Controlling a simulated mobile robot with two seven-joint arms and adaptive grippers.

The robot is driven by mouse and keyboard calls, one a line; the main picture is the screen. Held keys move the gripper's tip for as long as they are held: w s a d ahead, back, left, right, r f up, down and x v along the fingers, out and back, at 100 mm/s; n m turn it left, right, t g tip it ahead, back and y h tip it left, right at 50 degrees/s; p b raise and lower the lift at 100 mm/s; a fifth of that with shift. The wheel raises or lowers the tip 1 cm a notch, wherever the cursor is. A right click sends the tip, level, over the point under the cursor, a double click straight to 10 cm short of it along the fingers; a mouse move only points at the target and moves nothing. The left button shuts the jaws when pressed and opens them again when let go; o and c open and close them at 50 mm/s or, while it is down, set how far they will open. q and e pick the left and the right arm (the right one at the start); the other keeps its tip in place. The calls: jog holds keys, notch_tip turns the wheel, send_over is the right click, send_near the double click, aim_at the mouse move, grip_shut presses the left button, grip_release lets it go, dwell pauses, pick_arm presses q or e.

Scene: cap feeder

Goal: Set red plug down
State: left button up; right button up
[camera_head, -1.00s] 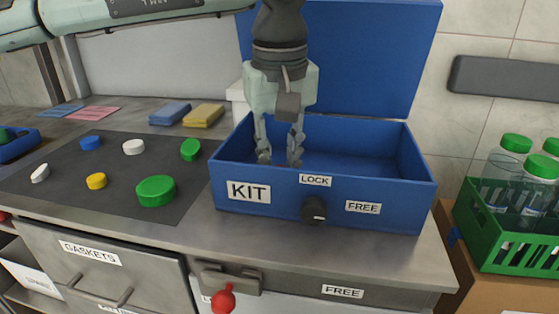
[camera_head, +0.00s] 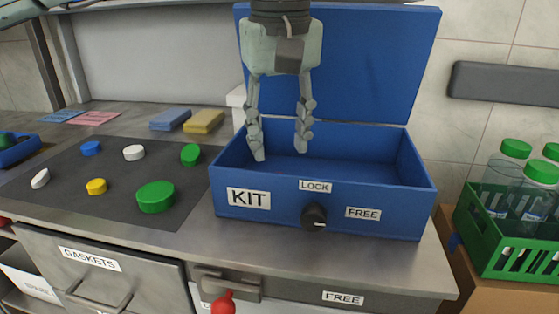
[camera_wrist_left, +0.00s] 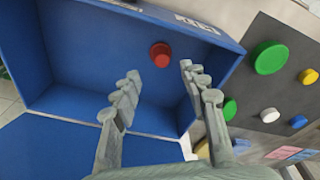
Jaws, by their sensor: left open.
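The red plug (camera_wrist_left: 160,55) lies on the floor of the open blue KIT box (camera_head: 325,202), near its labelled wall in the left wrist view. In the head view the box's front wall hides the plug. My left gripper (camera_head: 279,150) points down into the left part of the box with its fingers spread and empty. In the left wrist view the plug shows beyond the gap between the fingertips (camera_wrist_left: 160,74), apart from both fingers. My right gripper is not in view.
The box lid (camera_head: 350,60) stands open behind. A dark mat (camera_head: 115,195) to the left bears several coloured caps, including a large green cap (camera_head: 156,197). Blue and yellow sponges (camera_head: 203,121) lie behind it. A green bottle crate (camera_head: 500,245) stands at right.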

pick_arm(q)
notch_tip(320, 180, up, 6)
jog(key=s, duration=0.1)
